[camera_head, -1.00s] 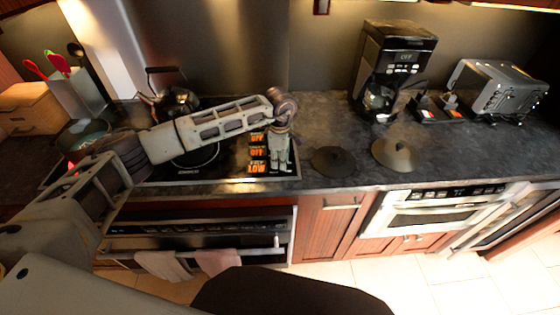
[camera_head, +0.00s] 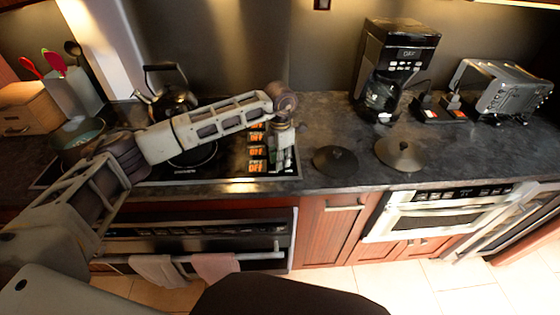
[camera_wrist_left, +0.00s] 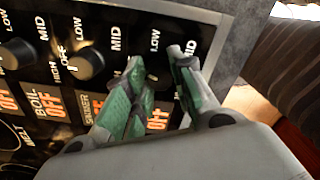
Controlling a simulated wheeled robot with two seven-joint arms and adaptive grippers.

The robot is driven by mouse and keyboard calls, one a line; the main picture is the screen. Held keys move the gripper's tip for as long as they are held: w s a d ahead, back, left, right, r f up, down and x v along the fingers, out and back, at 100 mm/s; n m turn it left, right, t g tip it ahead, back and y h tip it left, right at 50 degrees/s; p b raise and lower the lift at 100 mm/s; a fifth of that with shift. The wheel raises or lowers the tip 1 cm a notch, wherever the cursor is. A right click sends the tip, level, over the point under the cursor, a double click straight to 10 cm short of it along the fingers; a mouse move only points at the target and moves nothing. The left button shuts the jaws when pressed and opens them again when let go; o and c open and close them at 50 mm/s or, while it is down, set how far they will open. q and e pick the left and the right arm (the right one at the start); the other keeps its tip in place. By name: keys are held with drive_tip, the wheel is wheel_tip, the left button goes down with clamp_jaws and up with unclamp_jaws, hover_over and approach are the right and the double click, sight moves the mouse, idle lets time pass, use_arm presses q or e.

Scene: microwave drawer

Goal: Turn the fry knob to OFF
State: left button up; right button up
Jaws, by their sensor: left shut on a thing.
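The stove's control panel (camera_wrist_left: 70,35) has a row of dark round knobs with pale grips and orange displays. The fry display (camera_head: 257,167), nearest the front edge, reads OFF in the head view; the other displays that I can read also show OFF. My left gripper (camera_head: 281,160) points down at the knob at the front end of the row. In the wrist view its green-padded fingers (camera_wrist_left: 155,88) are shut around that knob, which they mostly hide. The neighbouring knob (camera_wrist_left: 86,64) stands free beside them. My right gripper is not in view.
A kettle (camera_head: 172,98) stands at the back of the cooktop. Two dark round lids (camera_head: 335,161) (camera_head: 400,153) lie on the counter to the right of the panel. A coffee maker (camera_head: 400,50) and a toaster (camera_head: 507,88) stand further right. Towels hang on the oven handle below.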

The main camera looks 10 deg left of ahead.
use_arm(q)
drive_tip(key=shift+n+b, duration=0.3)
drive_tip(key=shift+n, duration=1.6)
drive_tip(key=shift+r, duration=0.1)
drive_tip(key=o, duration=0.9)
drive_tip(key=shift+o, duration=0.7)
drive_tip(key=shift+r, duration=0.65)
wheel_tip(320, 180, up, 11)
drive_tip(key=shift+f, duration=0.2)
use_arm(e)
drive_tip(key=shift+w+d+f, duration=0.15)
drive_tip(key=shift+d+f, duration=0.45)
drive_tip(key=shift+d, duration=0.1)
